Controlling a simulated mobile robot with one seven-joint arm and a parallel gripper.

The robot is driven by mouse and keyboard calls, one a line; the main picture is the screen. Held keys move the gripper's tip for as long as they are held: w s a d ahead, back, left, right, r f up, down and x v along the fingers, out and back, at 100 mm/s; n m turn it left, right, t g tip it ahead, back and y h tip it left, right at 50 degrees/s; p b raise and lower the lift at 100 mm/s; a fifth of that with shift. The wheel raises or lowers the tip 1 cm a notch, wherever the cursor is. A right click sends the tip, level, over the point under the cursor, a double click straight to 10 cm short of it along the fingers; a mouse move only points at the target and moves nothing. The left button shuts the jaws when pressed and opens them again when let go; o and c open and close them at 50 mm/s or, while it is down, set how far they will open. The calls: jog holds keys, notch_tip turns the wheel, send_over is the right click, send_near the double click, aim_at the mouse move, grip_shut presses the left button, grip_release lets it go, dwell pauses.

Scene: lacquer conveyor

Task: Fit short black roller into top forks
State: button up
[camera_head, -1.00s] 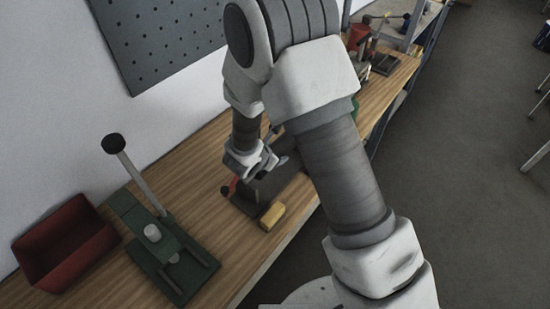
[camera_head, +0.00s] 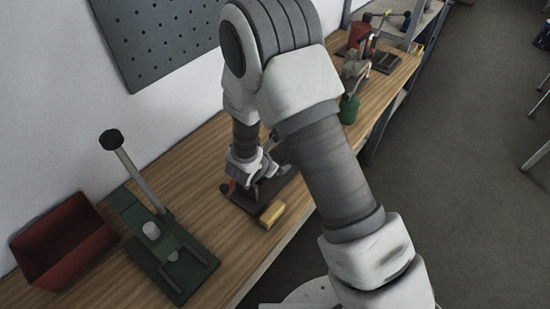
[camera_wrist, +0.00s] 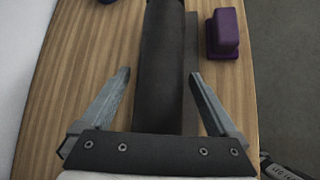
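My gripper (camera_head: 262,178) is over a dark flat base on the wooden bench in the head view. In the wrist view my gripper (camera_wrist: 160,85) is open, with one finger on each side of a long dark cylinder (camera_wrist: 163,45). Narrow gaps show between the fingers and the cylinder. I cannot tell whether this is the short black roller; its near end is hidden behind the gripper body. The dark base (camera_head: 247,203) sticks out below my gripper in the head view. No top forks can be made out clearly.
A yellow block (camera_head: 272,214) sits at the base's front end. A purple block (camera_wrist: 223,34) is right of the cylinder in the wrist view. A green lever fixture (camera_head: 178,262) and red bin (camera_head: 60,250) stand left. A green object (camera_head: 348,110) and red device (camera_head: 359,36) stand farther back.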

jog(key=shift+r+p, duration=0.15)
jog(key=shift+p, duration=0.35)
jog(key=shift+s+a, duration=0.1)
jog(key=b+v, duration=0.1)
jog(key=v, duration=1.6)
jog(key=s+d+r+m+g+h, duration=0.1)
jog(key=s+d+r+m+g, duration=0.1)
jog(key=d+r+m, duration=0.5)
jog(key=s+d+r+m+g+h, duration=0.1)
jog(key=d+r+m, duration=0.4)
jog(key=d, duration=0.4)
jog(key=s+d+r+m+y, duration=0.3)
jog(key=s+r+m+y, duration=0.2)
jog(key=s+m, duration=0.5)
notch_tip(320, 180, up, 2)
jog(key=m, duration=0.5)
jog(key=shift+s+d+r+y, duration=0.2)
jog(key=shift+d+y, duration=0.1)
jog(key=shift+y, duration=0.1)
jog(key=shift+w, duration=0.1)
